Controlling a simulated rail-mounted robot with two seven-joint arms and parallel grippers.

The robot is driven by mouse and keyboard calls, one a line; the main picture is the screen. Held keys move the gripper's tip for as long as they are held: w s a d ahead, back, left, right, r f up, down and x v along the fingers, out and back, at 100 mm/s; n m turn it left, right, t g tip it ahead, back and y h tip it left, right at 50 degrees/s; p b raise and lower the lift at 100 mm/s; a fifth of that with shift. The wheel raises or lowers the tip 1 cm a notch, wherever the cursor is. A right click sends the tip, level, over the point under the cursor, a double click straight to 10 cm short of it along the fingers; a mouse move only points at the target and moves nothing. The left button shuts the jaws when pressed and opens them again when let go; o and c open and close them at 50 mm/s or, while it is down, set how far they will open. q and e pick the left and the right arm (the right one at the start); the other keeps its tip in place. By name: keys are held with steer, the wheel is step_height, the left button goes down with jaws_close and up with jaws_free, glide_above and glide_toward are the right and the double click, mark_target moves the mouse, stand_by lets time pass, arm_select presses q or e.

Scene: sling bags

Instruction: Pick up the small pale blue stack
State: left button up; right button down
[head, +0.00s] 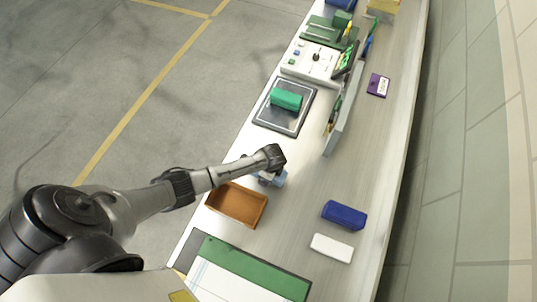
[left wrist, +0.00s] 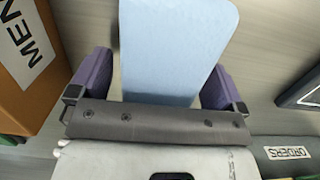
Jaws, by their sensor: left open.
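The pale blue stack (left wrist: 178,40) is a flat block with rounded corners in the left wrist view. It runs from the top edge down between the two purple fingers of my left gripper (left wrist: 157,88). The fingers are open, one on each side of it, with a visible gap at the left finger and a narrower one at the right. Its lower end is hidden behind the gripper body. In the head view, only a bit of the stack (head: 281,180) shows beside and under my left gripper (head: 268,176). My right gripper is not in view.
An orange-brown tray (head: 237,205) stands close to the left gripper. A blue block (head: 344,215) and a white block (head: 332,248) lie toward the right. The counter (head: 310,185) between is clear.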

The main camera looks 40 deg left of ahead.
arm_select(q)
steer(key=shift+f, duration=0.4)
steer(key=shift+c, duration=0.4)
steer(key=c, duration=1.1)
steer(key=shift+r, duration=0.1)
